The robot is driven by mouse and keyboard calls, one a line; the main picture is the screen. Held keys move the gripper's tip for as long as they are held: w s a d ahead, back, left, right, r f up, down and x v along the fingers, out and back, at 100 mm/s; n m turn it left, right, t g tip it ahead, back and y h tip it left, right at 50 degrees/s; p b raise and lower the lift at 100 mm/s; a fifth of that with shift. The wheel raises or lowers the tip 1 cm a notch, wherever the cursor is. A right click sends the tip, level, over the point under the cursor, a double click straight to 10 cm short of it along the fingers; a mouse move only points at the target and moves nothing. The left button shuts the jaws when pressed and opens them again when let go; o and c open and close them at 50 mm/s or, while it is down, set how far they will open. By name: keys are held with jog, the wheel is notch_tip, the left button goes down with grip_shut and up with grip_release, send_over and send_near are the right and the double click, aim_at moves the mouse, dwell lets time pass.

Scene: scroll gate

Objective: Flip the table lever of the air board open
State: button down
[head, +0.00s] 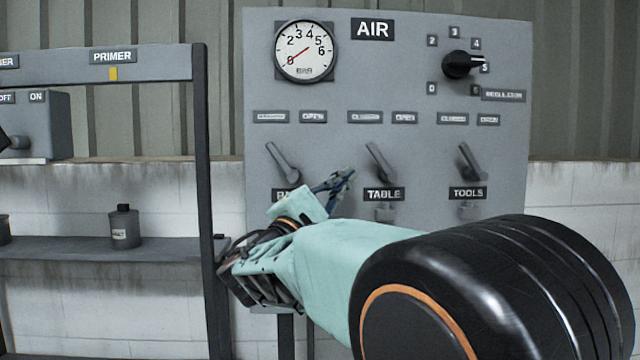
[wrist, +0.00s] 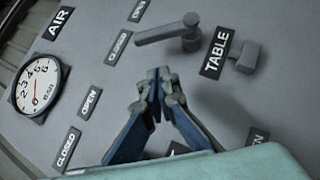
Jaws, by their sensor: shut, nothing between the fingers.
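The grey air board (head: 340,90) stands ahead with three levers in a row. The table lever (head: 378,162) sits above its TABLE label (head: 384,194) and tilts to the upper left, toward the closed label (head: 365,117). The open label (head: 404,117) is at its upper right. My gripper (head: 347,177) is just left of the table lever, its fingers together and empty. In the wrist view the lever (wrist: 163,35) lies beyond the fingertips (wrist: 158,84), with a visible gap. Contact is not seen.
A left lever (head: 283,161), its label partly hidden by my gripper, and the tools lever (head: 470,160) flank the table lever. A gauge (head: 304,51) and black regulator knob (head: 462,65) are above. A dark rack post (head: 206,190) stands left of the board.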

aim_at(374, 148)
jog(key=d, duration=0.1)
jog(key=d+r, duration=0.1)
jog(key=d+r+p, duration=0.1)
jog(key=shift+w+d+r, duration=0.2)
jog(key=shift+d+r, duration=0.05)
jog(key=shift+d, duration=0.05)
jog(key=shift+d+r+m+g, duration=0.2)
jog(key=shift+r+m+g, duration=0.4)
jog(key=shift+m+g, duration=0.35)
jog(key=shift+d+r+m+g, duration=0.35)
jog(key=shift+r+m+g, duration=0.15)
jog(key=shift+m, duration=0.35)
jog(key=shift+d+r+m+g+y+p, duration=0.6)
jog(key=shift+m+g, duration=0.25)
jog(key=shift+m, duration=0.25)
jog(key=d+m+g+y, duration=0.1)
jog(key=d, duration=0.1)
jog(key=d+r+m+y, duration=0.1)
jog(key=d, duration=0.1)
jog(key=shift+d+m+g+p, duration=0.1)
jog(key=shift+m+g+p, duration=0.2)
jog(key=shift+g, duration=0.1)
jog(key=shift+d, duration=0.15)
